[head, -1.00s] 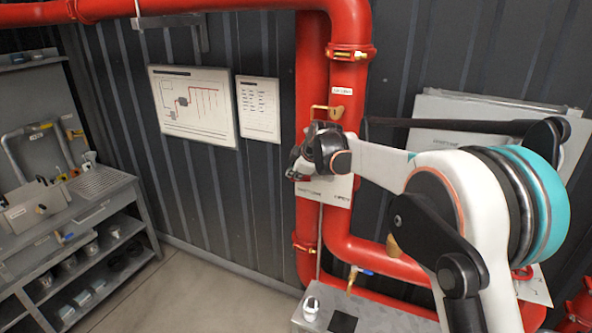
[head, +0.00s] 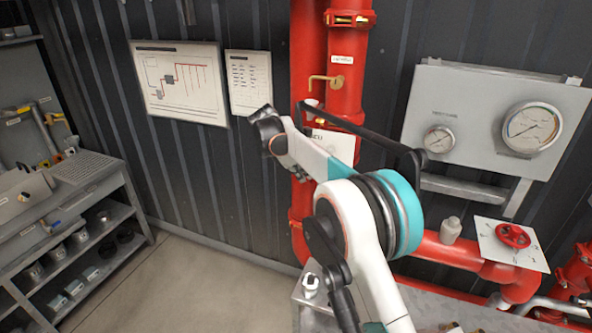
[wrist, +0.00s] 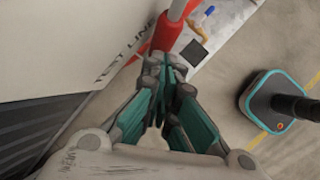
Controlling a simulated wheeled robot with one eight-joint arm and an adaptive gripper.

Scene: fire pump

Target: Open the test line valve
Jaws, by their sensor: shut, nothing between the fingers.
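A brass lever (head: 325,82) stands out from the red vertical pipe (head: 345,100), below a small white label. A white sign plate (head: 325,142) sits lower on the pipes, partly hidden by my arm. In the wrist view, a large white plate (wrist: 70,40) printed with what reads as "TEST LINE" is close on the left. My gripper (head: 264,116) is left of the pipe and lower than the lever, apart from it. In the wrist view my gripper (wrist: 160,68) has its fingertips together, with nothing held.
A red handwheel (head: 513,236) on a white plate and a gauge panel (head: 480,110) are at right. A small blue-handled brass valve (wrist: 200,28) shows in the wrist view. A grey workbench (head: 90,180) stands at left. Floor between is clear.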

